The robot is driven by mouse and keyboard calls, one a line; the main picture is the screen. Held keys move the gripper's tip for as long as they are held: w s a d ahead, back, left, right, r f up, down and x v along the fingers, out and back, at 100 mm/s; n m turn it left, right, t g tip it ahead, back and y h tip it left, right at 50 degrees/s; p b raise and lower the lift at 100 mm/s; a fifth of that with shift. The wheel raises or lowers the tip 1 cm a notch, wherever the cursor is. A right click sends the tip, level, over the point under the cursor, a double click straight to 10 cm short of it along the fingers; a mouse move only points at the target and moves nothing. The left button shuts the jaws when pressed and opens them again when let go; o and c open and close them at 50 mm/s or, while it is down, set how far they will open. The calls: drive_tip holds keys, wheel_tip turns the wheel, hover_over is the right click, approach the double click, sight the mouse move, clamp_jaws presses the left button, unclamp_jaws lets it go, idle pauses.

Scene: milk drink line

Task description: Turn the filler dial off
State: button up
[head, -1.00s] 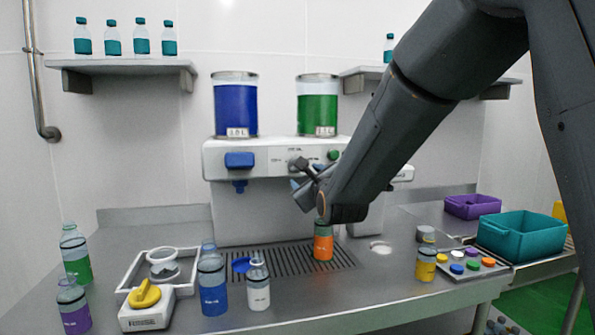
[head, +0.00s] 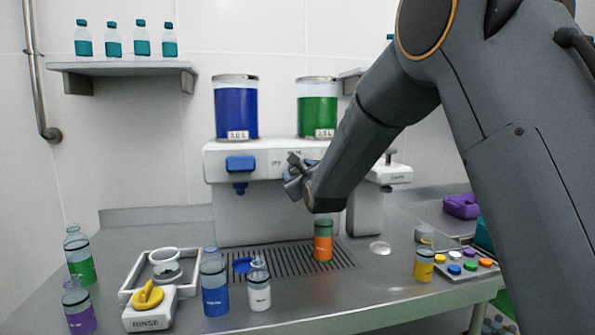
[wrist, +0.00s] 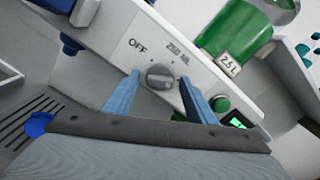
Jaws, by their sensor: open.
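The filler dial (wrist: 160,76) is a round grey knob on the white front panel of the filler (head: 222,157). In the wrist view, labels reading OFF and 250 ML stand above the dial, to its left and right. The dial's ridge lies roughly level in that tilted view. My gripper (wrist: 155,92) is open, with its two blue fingers on either side of the dial and nothing held. I cannot tell whether the fingers touch it. In the head view my gripper (head: 294,180) is at the panel and hides the dial.
A green button (wrist: 220,104) sits just right of the dial. A blue tank (head: 236,110) and a green tank (head: 317,107) stand on top. An orange bottle (head: 323,240) stands on the drip grate below, with a blue bottle (head: 213,285) and others in front.

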drive_tip(key=c, duration=1)
drive_tip(key=shift+n+b, duration=0.4)
drive_tip(key=shift+b, duration=0.05)
drive_tip(key=n+b, duration=0.4)
drive_tip(key=shift+f+n, duration=0.1)
drive_tip(key=shift+n, duration=0.2)
drive_tip(key=n+b, duration=0.4)
drive_tip(key=n, duration=0.1)
drive_tip(key=n+b, duration=0.3)
drive_tip(key=n, duration=0.3)
drive_tip(key=shift+n, duration=0.4)
drive_tip(key=n, duration=0.3)
drive_tip(key=shift+b, duration=0.4)
drive_tip(key=shift+n, duration=1.8)
